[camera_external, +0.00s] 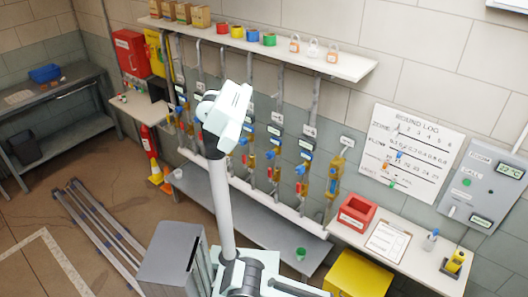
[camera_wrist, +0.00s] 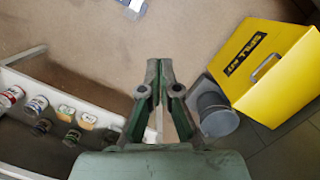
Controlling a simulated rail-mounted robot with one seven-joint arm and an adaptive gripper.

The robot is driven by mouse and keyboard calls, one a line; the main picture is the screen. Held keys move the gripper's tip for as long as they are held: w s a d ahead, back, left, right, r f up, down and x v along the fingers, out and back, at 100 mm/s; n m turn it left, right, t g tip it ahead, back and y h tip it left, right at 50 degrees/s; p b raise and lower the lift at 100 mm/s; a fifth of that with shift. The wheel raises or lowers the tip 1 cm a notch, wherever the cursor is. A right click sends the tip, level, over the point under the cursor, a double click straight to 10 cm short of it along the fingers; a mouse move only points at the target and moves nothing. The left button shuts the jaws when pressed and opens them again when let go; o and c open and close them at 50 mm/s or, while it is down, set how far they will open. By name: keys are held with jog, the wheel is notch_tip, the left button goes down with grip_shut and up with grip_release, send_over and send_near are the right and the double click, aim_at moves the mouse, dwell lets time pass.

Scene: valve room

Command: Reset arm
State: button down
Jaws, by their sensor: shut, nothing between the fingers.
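My gripper (camera_wrist: 160,68) shows in the wrist view with its two dark green fingers together and nothing between them. Open floor (camera_wrist: 190,35) lies beyond the fingertips. In the camera_external view my arm stands upright in the middle, in front of the pipe wall, with its white joint (camera_external: 228,110) at the top. I cannot make out my gripper in that view.
In the wrist view a yellow spill kit box (camera_wrist: 275,68) and a grey cylinder (camera_wrist: 216,115) are at right; a shelf with several cans (camera_wrist: 37,104) is at left. Valve pipes (camera_external: 275,140), a red bin (camera_external: 357,212) on a white bench and a yellow box (camera_external: 358,275) surround my arm.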

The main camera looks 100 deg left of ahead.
jog(key=s+f+g, duration=0.2)
jog(key=s+f, duration=0.3)
jog(key=s, duration=0.5)
jog(key=s+f+g, duration=0.2)
jog(key=s+f, duration=0.3)
jog(key=s, duration=0.5)
jog(key=shift+s+f+g, duration=0.25)
jog(key=shift+s+g, duration=0.05)
